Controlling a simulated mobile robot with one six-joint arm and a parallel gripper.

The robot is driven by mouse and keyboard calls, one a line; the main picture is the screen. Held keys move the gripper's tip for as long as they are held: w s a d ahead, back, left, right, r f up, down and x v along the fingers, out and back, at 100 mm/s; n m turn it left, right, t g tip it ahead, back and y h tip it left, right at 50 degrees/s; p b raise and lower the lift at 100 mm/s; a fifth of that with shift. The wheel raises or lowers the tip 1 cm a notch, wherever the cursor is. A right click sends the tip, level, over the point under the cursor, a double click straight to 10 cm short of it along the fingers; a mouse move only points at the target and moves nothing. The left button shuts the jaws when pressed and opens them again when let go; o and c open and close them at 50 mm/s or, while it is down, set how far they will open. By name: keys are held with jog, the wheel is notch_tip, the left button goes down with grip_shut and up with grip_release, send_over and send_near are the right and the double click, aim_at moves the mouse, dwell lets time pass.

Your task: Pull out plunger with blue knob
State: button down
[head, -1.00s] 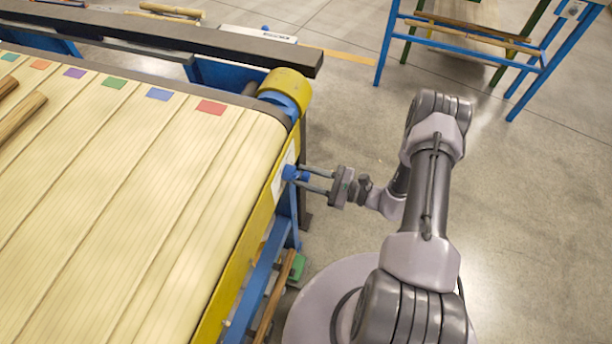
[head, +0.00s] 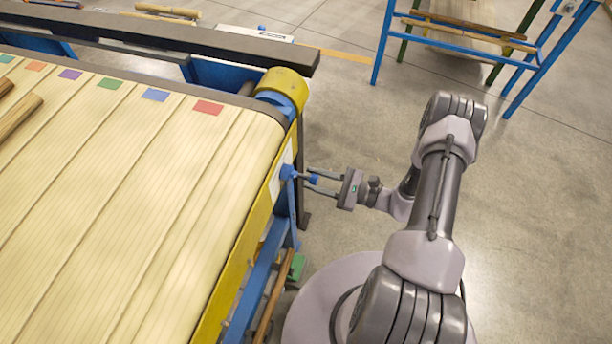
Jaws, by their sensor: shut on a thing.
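The blue knob (head: 314,179) is between the two fingers of my gripper (head: 309,180), which is shut on it. The knob stands a short way out from a blue collar (head: 288,172) on the yellow side rail of the conveyor. A short thin grey rod, the plunger (head: 300,176), shows between collar and knob. My gripper reaches in from the right, roughly level, and its fingers partly cover the knob.
The conveyor's slatted bed (head: 140,200) fills the left, with coloured patches and wooden rods. A yellow roller end (head: 289,82) sits just above the collar. A blue rack (head: 460,50) stands at upper right. The floor (head: 540,200) to the right is clear.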

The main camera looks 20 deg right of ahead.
jog(key=shift+f, duration=0.1)
jog(key=c, duration=1)
grip_release()
jog(key=shift+s+d, duration=0.1)
jog(key=shift+d, duration=0.05)
jog(key=shift+c, duration=0.2)
jog(key=p+v, duration=0.3)
jog(key=v, duration=1.4)
jog(key=shift+s+d, duration=0.15)
